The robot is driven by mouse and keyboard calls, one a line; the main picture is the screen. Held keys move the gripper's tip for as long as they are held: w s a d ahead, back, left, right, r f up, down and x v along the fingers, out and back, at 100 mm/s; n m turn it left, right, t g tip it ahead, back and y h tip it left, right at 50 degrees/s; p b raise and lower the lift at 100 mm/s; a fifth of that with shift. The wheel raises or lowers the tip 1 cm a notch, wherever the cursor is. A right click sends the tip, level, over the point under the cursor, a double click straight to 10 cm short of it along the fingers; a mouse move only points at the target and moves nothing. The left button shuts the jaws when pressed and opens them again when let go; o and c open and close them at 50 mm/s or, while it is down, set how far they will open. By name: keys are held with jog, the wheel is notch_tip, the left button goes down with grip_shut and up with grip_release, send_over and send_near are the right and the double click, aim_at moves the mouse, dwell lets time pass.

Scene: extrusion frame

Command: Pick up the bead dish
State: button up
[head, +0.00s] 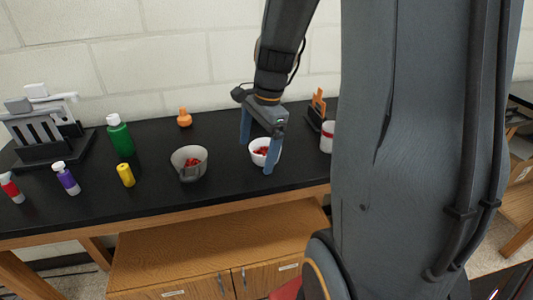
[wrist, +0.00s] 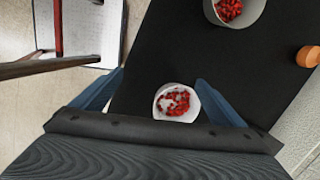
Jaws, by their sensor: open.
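The bead dish, a small white bowl (head: 258,149) holding red beads, stands on the black bench top right of centre in the head view. It also shows in the wrist view (wrist: 160,108), low in the middle. My gripper (head: 256,157) is open, with one blue finger on each side of the dish in both views. I cannot tell whether the fingers touch it. A grey bowl (head: 188,173) that also holds red beads stands to the left of the dish.
On the black bench (head: 225,125) stand a green bottle (head: 120,137), a yellow bottle (head: 125,175), a purple bottle (head: 66,178), an orange item (head: 184,117) and a grey rack (head: 38,140). A white cup (head: 327,138) stands right of the dish, partly hidden by my arm.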

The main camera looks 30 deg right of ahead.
aim_at(265, 147)
jog(key=w+d+r+m+t, duration=0.15)
jog(key=w+d+m, duration=0.25)
jog(key=d+m, duration=0.4)
jog(key=shift+m+g+y, duration=0.25)
jog(key=shift+m+y, duration=0.15)
jog(key=shift+m, duration=0.2)
jog(key=shift+a+p+x, duration=0.2)
jog(key=shift+p+x, duration=0.3)
jog(key=shift+x, duration=1.3)
jog(key=shift+a+p+x, duration=0.2)
jog(key=shift+p+x, duration=0.25)
jog(key=shift+x, duration=1.35)
jog(key=shift+s+r, duration=0.1)
jog(key=c, duration=1.2)
